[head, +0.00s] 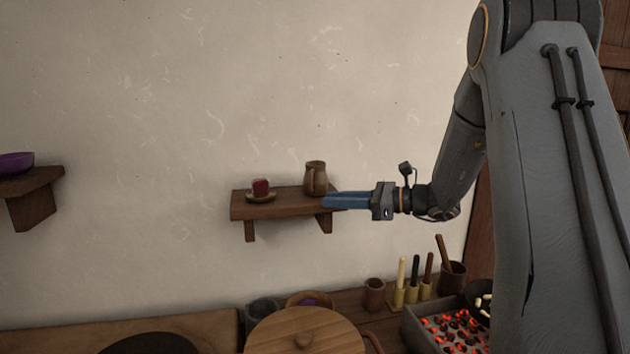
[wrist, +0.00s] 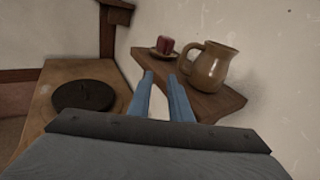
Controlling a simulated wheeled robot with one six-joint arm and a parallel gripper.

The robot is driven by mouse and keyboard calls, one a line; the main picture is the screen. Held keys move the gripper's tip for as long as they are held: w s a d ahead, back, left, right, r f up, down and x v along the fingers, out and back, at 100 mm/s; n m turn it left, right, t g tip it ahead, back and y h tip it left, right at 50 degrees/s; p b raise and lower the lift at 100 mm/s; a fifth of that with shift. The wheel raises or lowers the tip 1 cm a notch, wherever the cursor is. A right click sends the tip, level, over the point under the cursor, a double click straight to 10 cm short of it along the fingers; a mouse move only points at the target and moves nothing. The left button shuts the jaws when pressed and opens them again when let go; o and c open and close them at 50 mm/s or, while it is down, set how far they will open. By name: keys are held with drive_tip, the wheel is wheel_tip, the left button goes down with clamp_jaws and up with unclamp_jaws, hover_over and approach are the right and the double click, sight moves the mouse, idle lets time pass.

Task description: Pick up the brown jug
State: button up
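The brown jug (head: 315,178) stands upright near the right end of a small wooden wall shelf (head: 272,207). In the wrist view the jug (wrist: 213,68) is right of my fingers, with its handle on its left side. My gripper (head: 326,200) has blue fingers and reaches in from the right at the shelf's front edge, a little below the jug. In the wrist view my gripper (wrist: 160,77) shows two fingers spread with a gap between them. It is open and empty, and the jug is not between the fingers.
Below are a round wooden lid (head: 305,335), a tool holder and a brazier of glowing coals (head: 455,333). Another shelf (head: 32,190) bears a purple bowl (head: 15,163). The wall above is clear.

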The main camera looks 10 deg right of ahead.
sight(313, 186)
drive_tip(key=shift+m+t+y, duration=0.3)
drive_tip(key=shift+m+t, duration=0.4)
drive_tip(key=shift+t, duration=0.2)
drive_tip(key=shift+w+a+r+p, duration=0.3)
drive_tip(key=shift+w+a+p, duration=0.25)
drive_tip(key=shift+w, duration=0.5)
drive_tip(key=shift+w+a+r+p, duration=0.25)
drive_tip(key=shift+w+a+p, duration=0.3)
drive_tip(key=shift+w, duration=0.55)
drive_tip(key=shift+w+a+r+p, duration=0.3)
drive_tip(key=shift+w+a+p, duration=0.25)
drive_tip(key=shift+w, duration=0.5)
clamp_jaws()
